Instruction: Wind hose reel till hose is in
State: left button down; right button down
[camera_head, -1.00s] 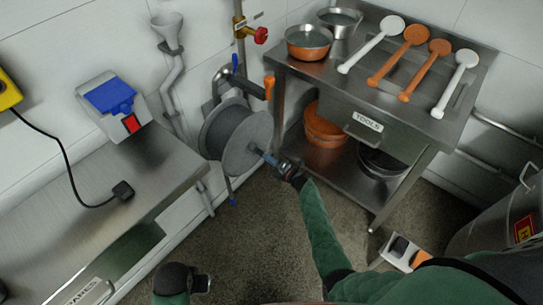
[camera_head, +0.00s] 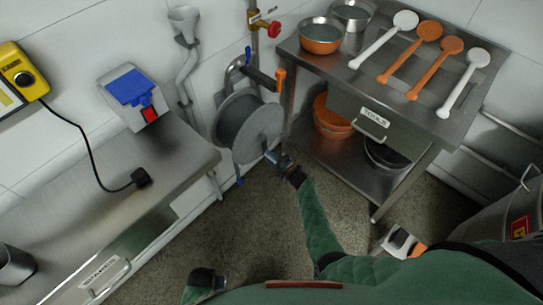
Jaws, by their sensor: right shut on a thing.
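The hose reel (camera_head: 257,131) is a grey drum with a round side disc, mounted low on the wall left of the steel table. My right gripper (camera_head: 272,157) is at the lower right edge of the disc, shut on what looks like the reel's crank handle, which the fingers mostly hide. No loose length of hose can be made out. My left gripper (camera_head: 207,281) is at the bottom edge, dark and partly cut off, away from the reel; its jaws are unclear.
A steel table (camera_head: 345,93) with bowls, ladles and a drawer stands right of the reel. A steel bench (camera_head: 85,215) with a black plug (camera_head: 140,177) is at left. A red-handled valve (camera_head: 273,29) is above. Bare floor lies below the reel.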

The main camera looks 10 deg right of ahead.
pick_arm(q)
jog(key=shift+f, duration=0.1)
dwell(0.3)
pick_arm(e)
jog(key=c, duration=1.2)
grip_release()
jog(key=shift+s+d, duration=0.1)
jog(key=shift+s, duration=0.1)
pick_arm(q)
jog(key=r, duration=0.1)
jog(key=r+b, duration=0.1)
jog(key=r, duration=0.1)
jog(key=shift+w+d+r, duration=0.15)
jog(key=shift+d+r, duration=0.05)
jog(key=shift+d, duration=0.15)
pick_arm(e)
jog(key=v, duration=0.7)
jog(key=shift+s+d, duration=0.1)
